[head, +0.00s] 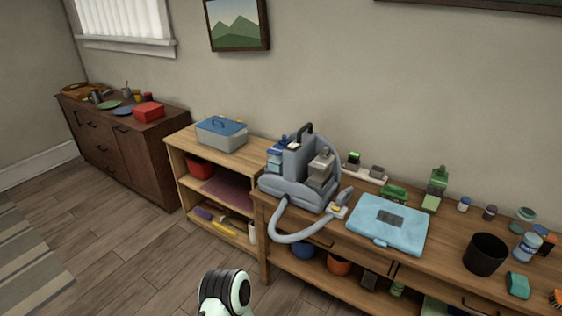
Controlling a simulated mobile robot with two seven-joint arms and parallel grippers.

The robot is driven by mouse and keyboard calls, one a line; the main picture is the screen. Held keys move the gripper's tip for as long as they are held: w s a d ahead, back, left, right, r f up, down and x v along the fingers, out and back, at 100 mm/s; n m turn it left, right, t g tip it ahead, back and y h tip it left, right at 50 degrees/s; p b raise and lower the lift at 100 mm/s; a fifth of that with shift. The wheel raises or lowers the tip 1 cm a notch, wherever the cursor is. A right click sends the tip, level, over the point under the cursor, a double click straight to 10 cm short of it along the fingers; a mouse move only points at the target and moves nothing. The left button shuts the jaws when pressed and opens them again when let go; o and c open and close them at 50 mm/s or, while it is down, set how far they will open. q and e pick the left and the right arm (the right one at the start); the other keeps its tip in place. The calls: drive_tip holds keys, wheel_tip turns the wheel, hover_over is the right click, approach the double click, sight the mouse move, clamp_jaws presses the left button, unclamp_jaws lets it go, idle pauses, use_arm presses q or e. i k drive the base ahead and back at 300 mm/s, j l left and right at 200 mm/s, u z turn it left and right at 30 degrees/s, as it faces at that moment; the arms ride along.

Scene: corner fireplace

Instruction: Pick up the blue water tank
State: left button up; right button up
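A grey portable cleaning machine (296,190) with a black top handle and a hose looping out in front stands on the wooden workbench. The blue water tank (276,158) appears to be the blue part at the left side of the machine, partly hidden by its body. A greyish tank (321,168) sits on the right side. A white and black rounded part of one of my arms shows at the bottom edge, well short of the bench. Neither gripper shows.
A light blue case (387,224) lies right of the machine, with a black cup (485,254) and several small bottles farther right. A grey box with blue lid (221,134) stands on the shelf unit to the left. The floor in front is clear.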

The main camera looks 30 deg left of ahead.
sight(274, 156)
drive_tip(key=i+j, duration=0.1)
drive_tip(key=j, duration=0.25)
drive_tip(key=i+j+u, duration=0.15)
drive_tip(key=j, duration=0.2)
drive_tip(key=i+j, duration=0.1)
drive_tip(key=j, duration=0.3)
drive_tip(key=i+j+u, duration=0.15)
drive_tip(key=j, duration=0.2)
drive_tip(key=i+j, duration=0.1)
drive_tip(key=j, duration=0.2)
drive_tip(key=k+u, duration=0.05)
